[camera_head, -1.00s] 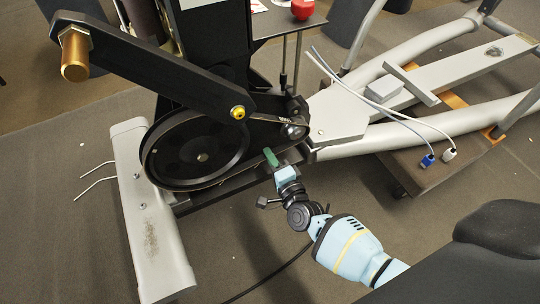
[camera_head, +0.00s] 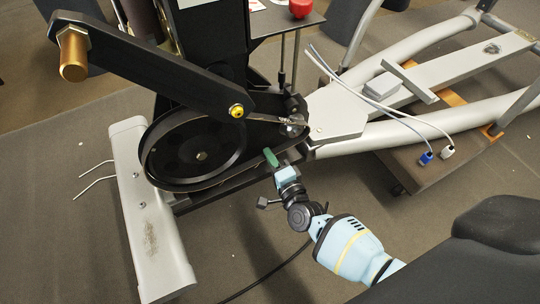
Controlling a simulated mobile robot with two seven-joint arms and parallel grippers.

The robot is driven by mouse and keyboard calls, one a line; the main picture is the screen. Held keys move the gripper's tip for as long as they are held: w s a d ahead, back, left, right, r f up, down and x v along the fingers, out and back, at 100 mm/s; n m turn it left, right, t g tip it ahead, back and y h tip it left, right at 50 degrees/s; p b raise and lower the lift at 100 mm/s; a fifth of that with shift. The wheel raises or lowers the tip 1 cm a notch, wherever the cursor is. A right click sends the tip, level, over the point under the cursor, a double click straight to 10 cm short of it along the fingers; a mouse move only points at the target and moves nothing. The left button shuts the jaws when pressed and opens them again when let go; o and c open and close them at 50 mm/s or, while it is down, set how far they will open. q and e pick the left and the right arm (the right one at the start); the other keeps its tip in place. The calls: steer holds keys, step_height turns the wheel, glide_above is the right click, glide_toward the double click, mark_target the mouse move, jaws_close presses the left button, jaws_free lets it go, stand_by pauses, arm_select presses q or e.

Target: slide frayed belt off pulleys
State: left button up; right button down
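The large black pulley (camera_head: 205,158) sits low on the elliptical's frame, partly behind the crank arm. A dark belt (camera_head: 150,178) seems to run around its rim; belt and rim are hard to tell apart. A small pulley (camera_head: 293,126) with a shiny hub is to its right. Pale, thin strands (camera_head: 264,117) stretch from near the crank's brass bolt toward the small pulley. My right gripper (camera_head: 272,158), with a green fingertip, is below and left of the small pulley, close to the lower frame. Its finger gap is unclear. My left gripper is not in view.
The black crank arm (camera_head: 150,70) crosses above the large pulley. A grey foot bar (camera_head: 150,220) stands at left. White and blue cables (camera_head: 385,105) hang over the grey rails at right. A red object (camera_head: 300,8) sits on a small table behind. Carpet is open at lower left.

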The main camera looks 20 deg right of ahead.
steer(key=shift+s+p, duration=0.55)
steer(key=shift+s, duration=0.75)
stand_by(2.6)
steer(key=s+p, duration=0.4)
steer(key=s, duration=0.7)
steer(key=shift+s+d, duration=0.25)
steer(key=shift+s, duration=0.15)
stand_by(1.0)
steer(key=shift+r, duration=0.1)
